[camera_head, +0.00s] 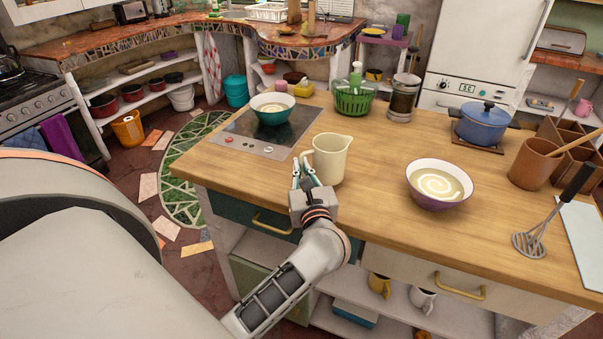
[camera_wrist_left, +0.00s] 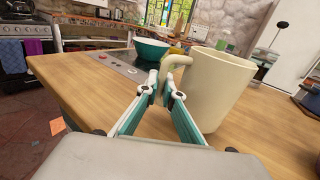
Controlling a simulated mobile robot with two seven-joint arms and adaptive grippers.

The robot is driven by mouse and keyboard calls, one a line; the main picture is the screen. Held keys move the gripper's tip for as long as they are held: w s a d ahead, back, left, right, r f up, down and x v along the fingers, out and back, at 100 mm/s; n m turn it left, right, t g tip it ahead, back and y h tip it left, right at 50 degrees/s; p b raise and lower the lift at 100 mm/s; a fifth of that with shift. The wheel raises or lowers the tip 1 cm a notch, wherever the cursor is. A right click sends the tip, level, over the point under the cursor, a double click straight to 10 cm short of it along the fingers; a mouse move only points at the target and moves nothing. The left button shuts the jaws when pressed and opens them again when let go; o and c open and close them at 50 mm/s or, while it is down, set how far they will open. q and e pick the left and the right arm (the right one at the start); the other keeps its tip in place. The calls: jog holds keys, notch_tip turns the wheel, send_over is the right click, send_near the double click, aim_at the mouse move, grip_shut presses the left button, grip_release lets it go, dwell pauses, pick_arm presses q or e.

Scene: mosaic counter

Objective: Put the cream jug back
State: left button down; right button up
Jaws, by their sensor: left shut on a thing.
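The cream jug (camera_head: 330,158) stands upright at the front edge of the wooden counter, near the hob, with its handle to the left. My left gripper (camera_head: 305,180) is at the handle side of the jug. In the left wrist view the jug (camera_wrist_left: 218,90) fills the right of centre, and the fingertips (camera_wrist_left: 163,82) are shut on its handle. I cannot tell whether the jug's base touches the counter. My right gripper is in neither view.
A bowl of cream with a swirl (camera_head: 438,184) stands to the right of the jug. A green bowl (camera_head: 272,109) sits on the black hob (camera_head: 250,135). The counter between jug and swirl bowl is clear.

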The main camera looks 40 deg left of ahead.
pick_arm(q)
jog(key=shift+f, duration=0.8)
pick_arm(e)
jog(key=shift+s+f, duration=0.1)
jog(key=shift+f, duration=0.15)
pick_arm(q)
jog(key=shift+f, duration=0.15)
jog(key=c, duration=2.2)
grip_release()
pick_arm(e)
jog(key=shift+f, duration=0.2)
